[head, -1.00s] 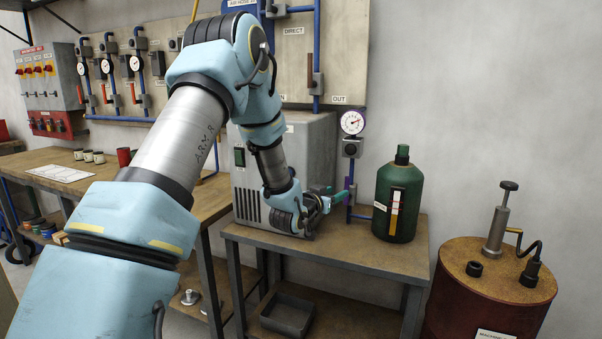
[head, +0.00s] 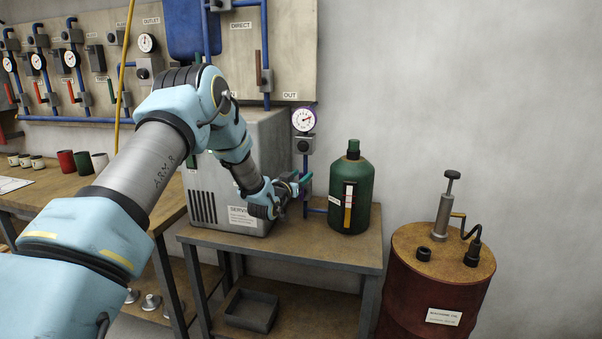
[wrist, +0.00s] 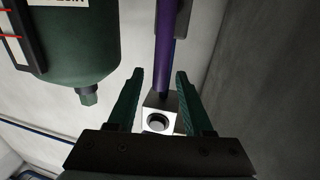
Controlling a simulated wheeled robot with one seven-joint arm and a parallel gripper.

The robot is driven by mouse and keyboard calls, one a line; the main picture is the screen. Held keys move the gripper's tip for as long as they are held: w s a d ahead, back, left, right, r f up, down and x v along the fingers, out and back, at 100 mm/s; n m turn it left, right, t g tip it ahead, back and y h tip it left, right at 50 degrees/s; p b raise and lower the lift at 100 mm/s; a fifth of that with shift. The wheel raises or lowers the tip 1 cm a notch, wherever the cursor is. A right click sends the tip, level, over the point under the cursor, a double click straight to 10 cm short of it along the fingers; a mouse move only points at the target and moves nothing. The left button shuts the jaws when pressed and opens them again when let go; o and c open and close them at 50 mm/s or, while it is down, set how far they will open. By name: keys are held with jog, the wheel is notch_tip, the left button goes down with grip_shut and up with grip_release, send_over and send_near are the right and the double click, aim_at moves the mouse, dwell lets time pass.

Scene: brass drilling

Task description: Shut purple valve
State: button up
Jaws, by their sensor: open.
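The purple valve part (wrist: 166,45) shows in the wrist view as a purple bar running into a pale metal block (wrist: 160,104) with a round hole. My gripper (wrist: 159,75) is open, its two dark green fingers on either side of the bar and block. I see gaps between the fingers and the bar. In the head view my gripper (head: 305,180) is low beside the blue pipe (head: 306,158), below the purple-rimmed gauge (head: 304,119). There my gripper mostly hides the valve, so the handle's setting is unclear.
A green bottle (head: 352,195) stands just right of my gripper on the small table (head: 290,253); in the wrist view it is close on the left (wrist: 80,40). A grey service unit (head: 214,200) stands left. A red drum (head: 425,310) stands right of the table.

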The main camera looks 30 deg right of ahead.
jog(key=shift+d, duration=0.15)
grip_shut()
dwell(0.4)
dwell(1.0)
